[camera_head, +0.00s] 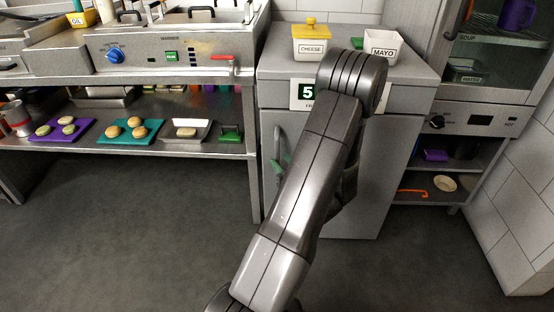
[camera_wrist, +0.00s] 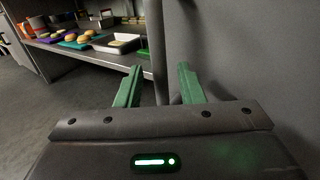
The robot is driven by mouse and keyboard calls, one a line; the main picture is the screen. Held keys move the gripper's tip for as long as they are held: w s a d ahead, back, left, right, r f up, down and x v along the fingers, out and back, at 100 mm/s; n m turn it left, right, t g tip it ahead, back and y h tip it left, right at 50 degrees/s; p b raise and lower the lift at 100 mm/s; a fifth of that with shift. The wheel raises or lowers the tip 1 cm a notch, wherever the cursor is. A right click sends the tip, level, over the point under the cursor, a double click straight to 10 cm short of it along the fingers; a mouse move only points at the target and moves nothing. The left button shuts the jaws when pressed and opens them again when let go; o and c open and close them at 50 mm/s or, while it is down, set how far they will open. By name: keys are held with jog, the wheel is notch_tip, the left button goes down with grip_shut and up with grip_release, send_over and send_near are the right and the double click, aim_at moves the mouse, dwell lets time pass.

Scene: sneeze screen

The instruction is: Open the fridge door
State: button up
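The fridge (camera_head: 376,185) is a grey cabinet below the counter top, and its door looks shut. Its vertical bar handle (camera_head: 277,140) is at the door's left side. In the wrist view the handle (camera_wrist: 160,50) stands upright between the green fingers of my gripper (camera_wrist: 160,88). The fingers are open, with a visible gap on each side of the bar. In the head view my gripper (camera_head: 281,167) is at the lower part of the handle, partly hidden by my arm. My arm also covers the middle of the door.
A steel shelf (camera_head: 200,146) with trays of buns stands left of the fridge. A cabinet with an oven knob (camera_head: 437,121) is at right. The floor (camera_head: 130,230) in front is clear.

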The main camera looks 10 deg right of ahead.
aim_at(278, 158)
jog(key=shift+x, duration=1.75)
grip_shut()
